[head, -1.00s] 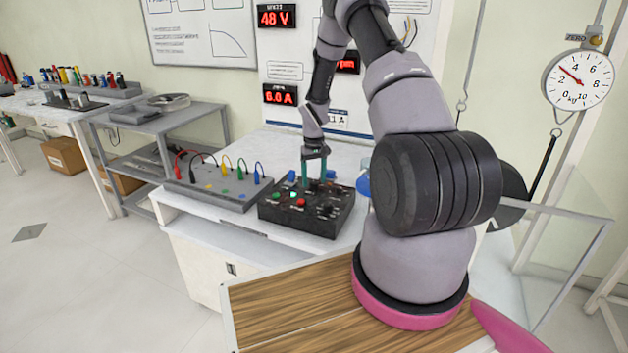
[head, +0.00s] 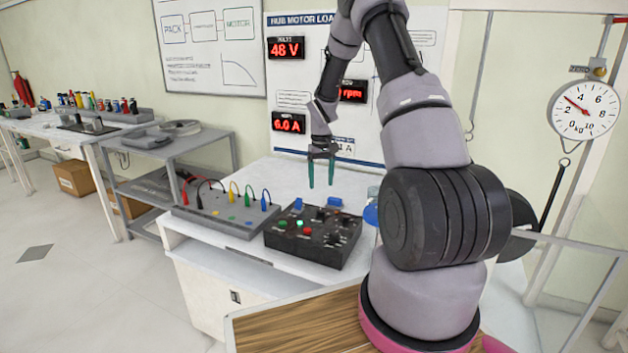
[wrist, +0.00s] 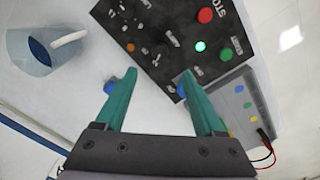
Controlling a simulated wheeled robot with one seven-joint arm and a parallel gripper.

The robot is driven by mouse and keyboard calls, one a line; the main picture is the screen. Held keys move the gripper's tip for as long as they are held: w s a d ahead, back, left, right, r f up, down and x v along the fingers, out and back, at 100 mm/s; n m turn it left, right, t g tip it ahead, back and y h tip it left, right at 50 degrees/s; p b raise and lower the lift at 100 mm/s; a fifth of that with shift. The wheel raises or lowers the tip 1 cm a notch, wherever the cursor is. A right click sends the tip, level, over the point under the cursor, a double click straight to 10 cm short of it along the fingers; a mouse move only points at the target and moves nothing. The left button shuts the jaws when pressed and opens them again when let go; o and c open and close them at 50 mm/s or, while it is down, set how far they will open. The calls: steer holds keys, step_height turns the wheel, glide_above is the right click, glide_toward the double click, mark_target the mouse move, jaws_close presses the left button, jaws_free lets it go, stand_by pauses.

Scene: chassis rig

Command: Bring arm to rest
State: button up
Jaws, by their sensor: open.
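My gripper (head: 321,172) is open and empty, with two green fingers pointing down. In the head view it hangs in the air above the back of a black control box (head: 313,235) and apart from it. The box has green and red buttons, a lit green lamp and several knobs. In the wrist view the open fingers (wrist: 163,100) show at the bottom, with the black box (wrist: 165,45) beyond them and nothing between the fingertips but the white bench top. My arm reaches up from its pink-ringed base and bends down to the gripper.
A grey panel (head: 225,208) with coloured plugs and cables stands left of the box on the white bench (head: 195,240). A blue-and-clear cup (wrist: 45,50) stands near the box. A hanging scale (head: 584,108) is at right. A grey cart (head: 165,160) stands at left.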

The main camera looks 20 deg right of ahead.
steer(key=s+a+r+m+t, duration=0.15)
steer(key=s+r, duration=0.35)
steer(key=r, duration=0.7)
steer(key=s+a+r+m+t, duration=0.1)
steer(key=s+a+r+t, duration=0.3)
steer(key=r, duration=0.8)
steer(key=s+a+r, duration=0.1)
steer(key=s+r, duration=0.2)
steer(key=s, duration=0.5)
steer(key=s+a+r+m+t+y, duration=0.1)
steer(key=s+a+r, duration=0.1)
steer(key=s+r, duration=0.2)
steer(key=s+a+r+m+y, duration=0.1)
steer(key=s+r, duration=0.3)
steer(key=s, duration=0.7)
steer(key=shift+s+a+t, duration=0.35)
steer(key=shift+a, duration=0.15)
steer(key=shift+w, duration=0.1)
